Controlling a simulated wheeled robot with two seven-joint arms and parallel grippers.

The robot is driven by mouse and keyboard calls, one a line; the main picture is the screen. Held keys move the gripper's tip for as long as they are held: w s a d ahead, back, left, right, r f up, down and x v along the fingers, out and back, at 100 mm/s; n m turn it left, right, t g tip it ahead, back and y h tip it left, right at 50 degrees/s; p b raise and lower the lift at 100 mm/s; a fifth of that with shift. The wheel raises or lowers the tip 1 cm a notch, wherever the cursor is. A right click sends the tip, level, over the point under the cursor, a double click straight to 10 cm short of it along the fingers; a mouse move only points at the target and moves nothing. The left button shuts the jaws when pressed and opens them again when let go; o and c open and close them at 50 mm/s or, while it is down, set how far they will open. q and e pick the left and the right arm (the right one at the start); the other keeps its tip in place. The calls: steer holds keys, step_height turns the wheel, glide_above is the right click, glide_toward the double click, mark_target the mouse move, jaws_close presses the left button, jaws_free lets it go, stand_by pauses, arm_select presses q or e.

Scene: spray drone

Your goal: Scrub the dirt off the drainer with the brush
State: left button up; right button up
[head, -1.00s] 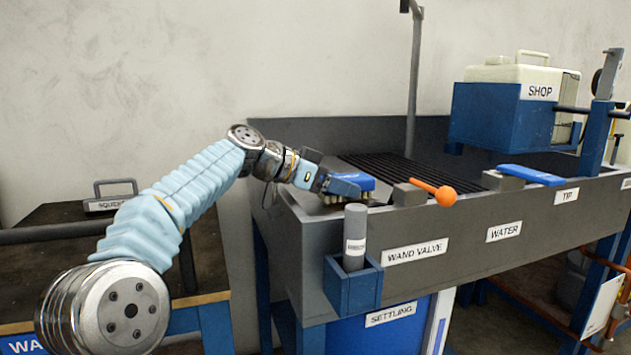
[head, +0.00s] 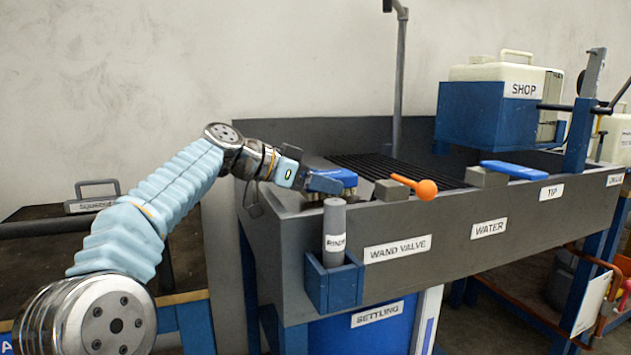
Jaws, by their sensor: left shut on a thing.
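My left gripper (head: 308,181) is shut on the blue brush (head: 338,177) over the left end of the grey sink. The brush has a blue back, and its pale bristles face down, close to the sink's left ledge; I cannot tell if they touch it. The drainer (head: 395,168) is a dark ribbed surface inside the sink, to the right of the brush. No dirt can be made out on it at this size. My right gripper is not in view.
A grey cylinder (head: 334,222) stands in a blue holder at the front left corner. The shop tank (head: 507,78) sits at the back right.

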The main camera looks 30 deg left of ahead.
mark_target(299, 204)
arm_select(q)
steer(key=shift+s+d+f+g+h+b, duration=0.1)
steer(key=shift+s+d+g+h+b, duration=0.25)
steer(key=shift+s+d, duration=0.3)
steer(key=shift+s+a, duration=0.25)
steer(key=shift+a, duration=0.1)
steer(key=shift+s+a+b, duration=0.35)
steer(key=shift+s+a, duration=0.1)
steer(key=shift+a, duration=0.15)
steer(key=shift+s+a+b, duration=0.45)
steer(key=shift+s+a, duration=0.4)
steer(key=shift+s, duration=0.1)
steer(key=r+p, duration=0.1)
steer(key=r, duration=0.1)
steer(key=r+p, duration=0.4)
steer(key=shift+s+a, duration=0.15)
steer(key=shift+a, duration=0.15)
steer(key=shift+r+p, duration=0.1)
steer(key=shift+p, duration=0.25)
